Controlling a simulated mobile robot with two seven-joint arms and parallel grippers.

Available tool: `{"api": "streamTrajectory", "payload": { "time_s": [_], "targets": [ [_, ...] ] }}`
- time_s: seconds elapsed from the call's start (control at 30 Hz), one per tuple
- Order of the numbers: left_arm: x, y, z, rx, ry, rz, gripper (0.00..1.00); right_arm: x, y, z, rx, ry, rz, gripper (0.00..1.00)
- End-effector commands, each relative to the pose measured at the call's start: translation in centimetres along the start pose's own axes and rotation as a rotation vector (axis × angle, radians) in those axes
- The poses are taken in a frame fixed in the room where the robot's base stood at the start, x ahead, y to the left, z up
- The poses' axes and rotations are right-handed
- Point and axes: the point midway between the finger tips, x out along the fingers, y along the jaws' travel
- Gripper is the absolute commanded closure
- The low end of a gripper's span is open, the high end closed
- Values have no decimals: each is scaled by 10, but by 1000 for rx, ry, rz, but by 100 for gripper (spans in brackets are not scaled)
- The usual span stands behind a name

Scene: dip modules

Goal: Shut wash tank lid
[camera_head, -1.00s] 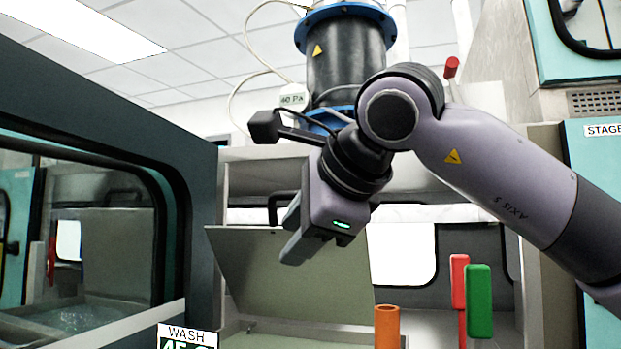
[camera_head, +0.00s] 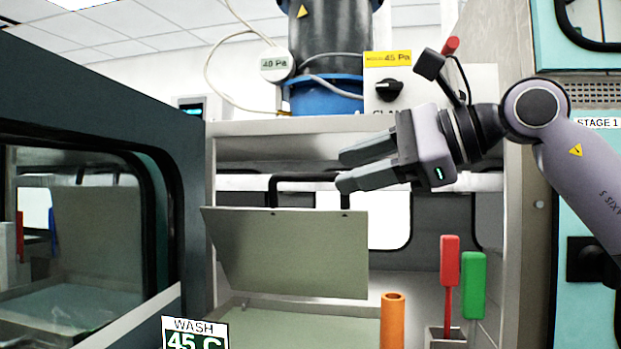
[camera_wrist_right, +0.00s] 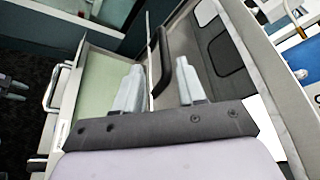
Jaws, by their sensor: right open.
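The wash tank lid (camera_head: 290,255) is a grey-green panel standing tilted up over the tank in the head view. A black bar handle (camera_head: 272,190) rises at its top edge. My right gripper (camera_head: 341,170) is open and empty, its fingers pointing left at the handle's right end. The lower finger overlaps that end in the picture; contact cannot be told. In the right wrist view, the black handle (camera_wrist_right: 180,70) appears near the two spread fingers (camera_wrist_right: 157,70). The tank (camera_head: 300,325) shows below the lid, beside a WASH 45 C label (camera_head: 193,334).
An orange tube (camera_head: 393,320) stands front right of the lid. A red-handled tool (camera_head: 450,260) and a green-handled one (camera_head: 473,280) stand right of it. A dark-framed window panel (camera_head: 90,110) borders the left. A knob box (camera_head: 388,90) and blue-ringed cylinder (camera_head: 328,90) are above.

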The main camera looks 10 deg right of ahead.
Motion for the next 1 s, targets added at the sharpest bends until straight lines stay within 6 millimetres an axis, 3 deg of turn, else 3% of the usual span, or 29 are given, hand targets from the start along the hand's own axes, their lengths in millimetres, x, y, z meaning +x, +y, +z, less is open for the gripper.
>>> {"api": "streamTrajectory", "payload": {
  "time_s": [0.43,0.83,0.93,0.97,1.0],
  "targets": [
    [-12,2,-13,-4,-5,5,47,60,0,1,1,1,4,60],
    [-13,2,-14,-4,-5,4,47,70,1,0,1,2,2,60],
    [-13,2,-14,-3,-5,4,47,70,1,0,1,2,2,92],
    [-13,2,-14,-3,-5,4,47,70,1,0,1,2,2,100],
    [-13,2,-14,-3,-5,4,47,70,1,0,1,2,2,100]
  ]
}}
